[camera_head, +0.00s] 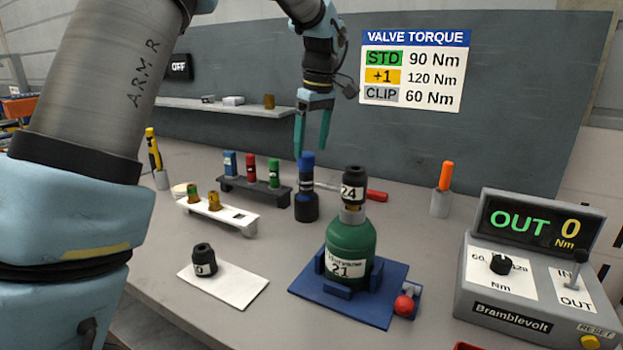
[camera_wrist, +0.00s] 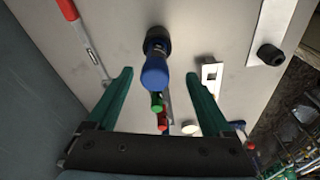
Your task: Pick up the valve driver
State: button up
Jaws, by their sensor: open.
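What looks like the valve driver (camera_head: 306,206) stands upright on the bench, with a blue handle on top and a wide black lower end. In the wrist view the driver (camera_wrist: 155,70) shows blue handle towards me, in line with the gap between the fingertips. My gripper (camera_head: 312,152) has teal fingers, is open and empty, and points down just above the handle. In the wrist view my gripper (camera_wrist: 158,76) has one finger on each side of the handle's line. I cannot tell whether the fingertips reach down beside the handle.
A rack (camera_head: 258,192) with blue, red and green pieces stands close left. A red-handled tool (camera_head: 376,196) lies behind right. A green bottle (camera_head: 350,240) with a black cap sits in a blue holder (camera_head: 345,308) in front. A grey control box (camera_head: 515,315) stands right.

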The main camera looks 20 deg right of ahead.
aim_at(306, 180)
jog(key=shift+w+d, duration=0.15)
jog(key=shift+w, duration=0.1)
jog(key=shift+w+d+f, duration=0.1)
jog(key=shift+f, duration=0.15)
jog(key=f, duration=0.3)
jog(key=f+p, duration=0.1)
jog(key=f, duration=0.1)
jog(key=shift+w, duration=0.4)
jog(key=shift+w+a+f+p, duration=0.15)
jog(key=shift+f+p, duration=0.25)
jog(key=shift+f, duration=0.45)
jog(key=shift+w+a+f+p, duration=0.2)
jog(key=shift+f+p, duration=0.15)
jog(key=shift+f, duration=0.5)
jog(key=shift+w+a+f+p, duration=0.15)
jog(key=shift+f+p, duration=0.25)
jog(key=shift+f, duration=0.45)
grip_shut()
jog(key=shift+r, duration=0.1)
